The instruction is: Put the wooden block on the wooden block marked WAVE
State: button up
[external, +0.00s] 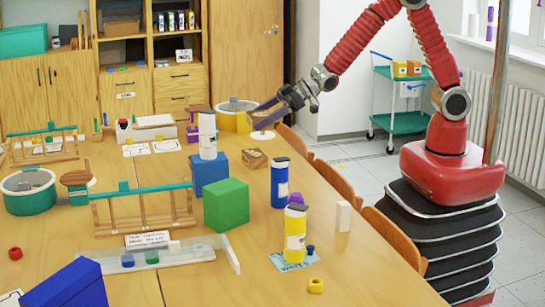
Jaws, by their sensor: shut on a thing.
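My gripper (270,112) reaches in from the right and is shut on a wooden block (266,121), held above the table. The grey fingers cover part of this block. A second wooden block (255,159) lies on the table below and a little to the left of the held one, apart from it. Its dark marking is too small to read, so I cannot tell if it says WAVE.
A white bottle (207,136) above a blue block (209,173) stands left of the lower wooden block. A yellow round container (236,120) is behind. Chairs line the table's right edge.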

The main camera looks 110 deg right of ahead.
jog(key=shift+w+d+m+g+h, duration=0.5)
jog(key=shift+w+d+m+h, duration=1.55)
jog(key=shift+w+d, duration=6.3)
jog(key=shift+w+a+f, duration=0.15)
jog(key=shift+a+f, duration=0.05)
jog(key=shift+f, duration=0.7)
jog(key=shift+w+a+f, duration=0.15)
jog(key=shift+f, duration=0.75)
jog(key=shift+w+a+f, duration=0.15)
jog(key=shift+a+f, duration=0.05)
jog(key=shift+f, duration=0.7)
jog(key=shift+f, duration=3.1)
jog(key=shift+f, duration=1.9)
